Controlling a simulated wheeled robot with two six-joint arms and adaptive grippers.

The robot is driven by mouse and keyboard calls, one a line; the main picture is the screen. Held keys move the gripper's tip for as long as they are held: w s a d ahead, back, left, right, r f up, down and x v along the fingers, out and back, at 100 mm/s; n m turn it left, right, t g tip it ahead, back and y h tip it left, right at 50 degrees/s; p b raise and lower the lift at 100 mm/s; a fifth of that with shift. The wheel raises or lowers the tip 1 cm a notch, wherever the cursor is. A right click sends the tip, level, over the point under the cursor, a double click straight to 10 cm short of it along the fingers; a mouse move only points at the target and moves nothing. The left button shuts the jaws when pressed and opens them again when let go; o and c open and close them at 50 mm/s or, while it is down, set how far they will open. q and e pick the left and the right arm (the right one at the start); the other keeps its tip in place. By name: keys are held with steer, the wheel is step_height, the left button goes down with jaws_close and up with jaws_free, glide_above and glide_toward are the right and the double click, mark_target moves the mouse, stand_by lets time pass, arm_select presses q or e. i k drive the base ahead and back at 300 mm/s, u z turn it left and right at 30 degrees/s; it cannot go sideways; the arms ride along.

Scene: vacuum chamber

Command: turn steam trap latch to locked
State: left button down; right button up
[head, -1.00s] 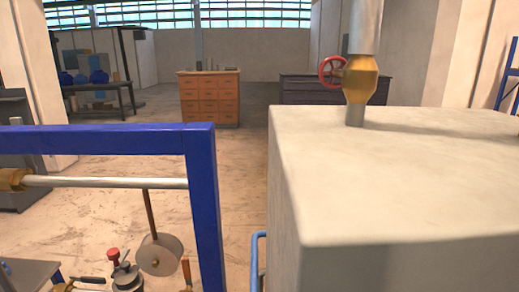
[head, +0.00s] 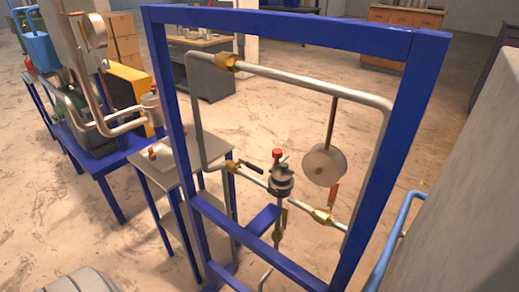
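A dark grey, round fitting (head: 281,184) with a red knob (head: 277,153) on top sits in the pipework inside a blue frame, near the middle of the head view. It looks like the steam trap, but I cannot make out which part is the latch or its position. A dark-handled brass valve (head: 232,166) is on the pipe to its left. An orange-handled brass valve (head: 322,214) is to its right. Neither of my grippers is in view.
The upright blue frame (head: 158,75) surrounds the pipe loop. A round grey disc (head: 324,165) hangs inside it on a rod. A small grey table (head: 178,165) and a blue bench with machinery (head: 92,160) stand left. A pale block (head: 470,190) and blue rail (head: 398,225) are right.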

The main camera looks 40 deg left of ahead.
mark_target(277, 154)
steer(key=u, duration=1)
steer(key=k, duration=0.5)
steer(key=u, duration=1)
steer(key=i, duration=1.3)
steer(key=z, duration=1.3)
